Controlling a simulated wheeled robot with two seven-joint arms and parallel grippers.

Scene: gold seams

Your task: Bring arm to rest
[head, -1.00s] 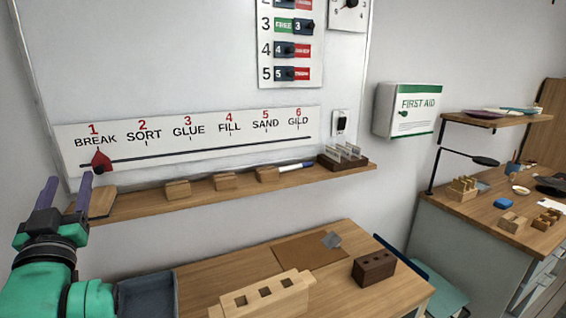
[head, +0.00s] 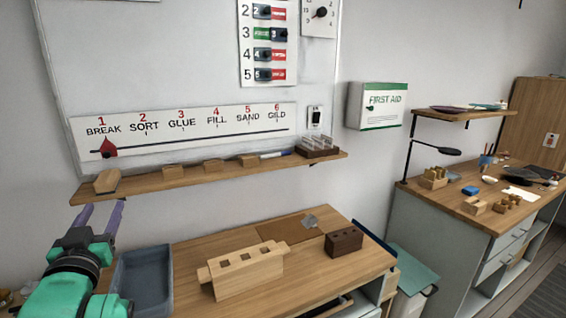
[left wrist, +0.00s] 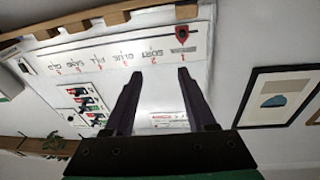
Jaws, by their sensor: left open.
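My left arm comes in from the lower left in the head view. Its gripper (head: 99,214) is open and empty, its two purple fingers pointing up, just below the left end of the wall shelf (head: 135,188). In the left wrist view the gripper (left wrist: 157,76) shows its two dark fingers spread apart with nothing between them. Behind them is the whiteboard strip, seen upside down. My right gripper is not in view.
A step strip (head: 190,131) has its red marker (head: 108,147) at 1. Below are a grey bin (head: 146,278), a pale wooden block with holes (head: 242,272) and a dark block (head: 344,241) on the bench. Framed pictures (left wrist: 277,95) hang on the wall.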

